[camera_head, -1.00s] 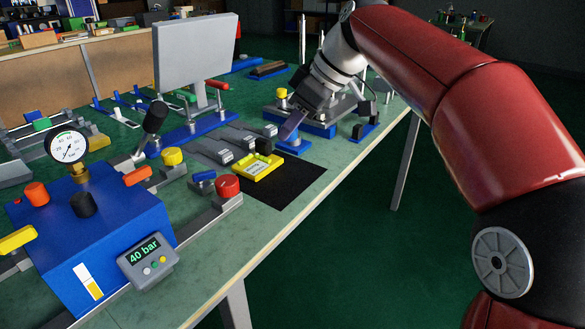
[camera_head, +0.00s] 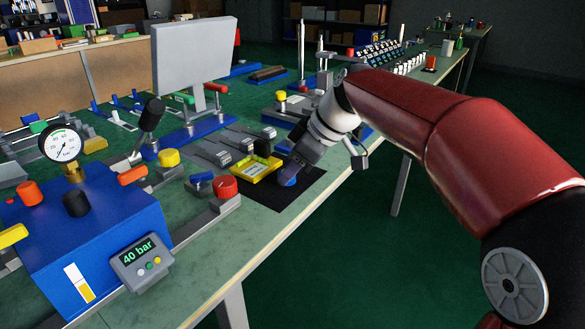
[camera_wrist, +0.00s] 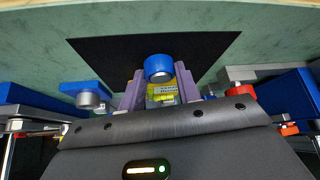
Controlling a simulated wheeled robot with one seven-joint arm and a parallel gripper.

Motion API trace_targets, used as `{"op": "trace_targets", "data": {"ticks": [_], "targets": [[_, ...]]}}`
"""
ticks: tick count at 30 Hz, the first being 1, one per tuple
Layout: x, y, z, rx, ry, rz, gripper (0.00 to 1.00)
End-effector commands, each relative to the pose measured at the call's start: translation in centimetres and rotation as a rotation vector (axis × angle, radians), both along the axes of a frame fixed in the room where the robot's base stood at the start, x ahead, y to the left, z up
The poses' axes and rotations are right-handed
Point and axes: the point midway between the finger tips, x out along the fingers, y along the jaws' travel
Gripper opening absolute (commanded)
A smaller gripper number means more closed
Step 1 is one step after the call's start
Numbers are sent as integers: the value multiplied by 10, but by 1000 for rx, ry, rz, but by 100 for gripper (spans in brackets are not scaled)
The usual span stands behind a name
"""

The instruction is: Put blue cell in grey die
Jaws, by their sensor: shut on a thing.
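The blue cell (camera_wrist: 159,66), a short cylinder with a grey end, sits between my gripper's two purple fingers in the wrist view. My gripper (camera_wrist: 160,84) is shut on it. In the head view my gripper (camera_head: 291,172) points down over the black mat, and the blue cell (camera_head: 288,181) shows at its fingertips. I cannot tell whether the cell touches the mat. Several grey blocks (camera_head: 222,158) stand in a row behind the mat. I cannot tell which grey part is the die.
A red knob (camera_head: 223,187) and a blue box with a gauge (camera_head: 90,245) stand nearer. A grey panel (camera_head: 194,65) rises behind. The black mat (camera_head: 262,195) is bare in front, beside the table edge.

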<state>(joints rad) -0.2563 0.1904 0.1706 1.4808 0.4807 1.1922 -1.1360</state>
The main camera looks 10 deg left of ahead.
Motion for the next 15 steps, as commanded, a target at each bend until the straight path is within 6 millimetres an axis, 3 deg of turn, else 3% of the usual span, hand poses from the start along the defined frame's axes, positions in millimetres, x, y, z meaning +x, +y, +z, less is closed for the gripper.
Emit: {"op": "trace_targets", "data": {"ticks": [1, 2, 6, 15], "targets": [[0, 0, -3, 0, 0, 0, 8], [0, 0, -3, 0, 0, 0, 34], [0, 0, -2, 0, 0, 0, 52], [0, 0, -1, 0, 0, 0, 55]]}}
